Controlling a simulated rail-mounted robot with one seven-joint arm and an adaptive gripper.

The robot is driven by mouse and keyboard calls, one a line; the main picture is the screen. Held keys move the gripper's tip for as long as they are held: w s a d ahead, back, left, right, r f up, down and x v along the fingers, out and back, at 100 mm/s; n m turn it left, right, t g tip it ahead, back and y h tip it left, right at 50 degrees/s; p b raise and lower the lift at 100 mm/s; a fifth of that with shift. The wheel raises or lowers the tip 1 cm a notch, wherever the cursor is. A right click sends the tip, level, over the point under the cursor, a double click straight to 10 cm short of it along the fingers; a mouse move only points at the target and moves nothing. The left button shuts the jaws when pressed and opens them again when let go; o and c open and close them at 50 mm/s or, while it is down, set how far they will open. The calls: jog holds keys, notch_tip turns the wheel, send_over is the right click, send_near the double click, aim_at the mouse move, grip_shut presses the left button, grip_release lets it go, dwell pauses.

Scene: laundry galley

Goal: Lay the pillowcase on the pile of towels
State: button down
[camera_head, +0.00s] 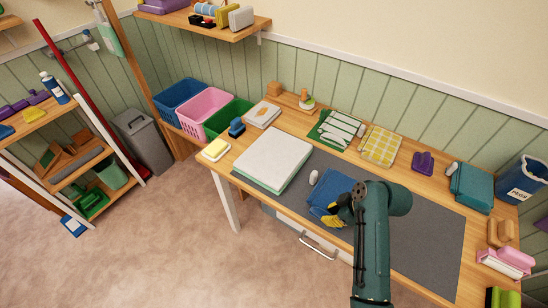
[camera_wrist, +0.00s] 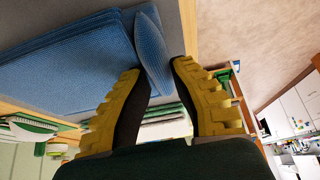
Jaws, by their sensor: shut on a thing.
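The blue folded cloth, which I take for the pillowcase (camera_head: 328,189), lies on the grey mat in the middle of the counter. My gripper (camera_head: 336,212), with yellow fingers, is at its near right side. In the wrist view my gripper (camera_wrist: 160,72) is shut on a raised blue fold of the pillowcase (camera_wrist: 152,45), while the rest of the ribbed cloth lies flat beside it. My arm hides part of the cloth in the head view. A broad flat stack, white on top with green below, looks like the pile of towels (camera_head: 270,157); it lies to the left of the pillowcase.
A small pale object (camera_head: 313,178) lies between the stack and the cloth. Along the back are a green-and-white cloth (camera_head: 335,130), a yellow checked cloth (camera_head: 380,145) and a purple item (camera_head: 423,162). A teal stack (camera_head: 472,186) stands at right. The grey mat (camera_head: 425,240) is bare right of my arm.

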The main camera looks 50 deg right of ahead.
notch_tip(320, 180, up, 11)
jog(key=p, duration=1)
jog(key=shift+f, duration=0.15)
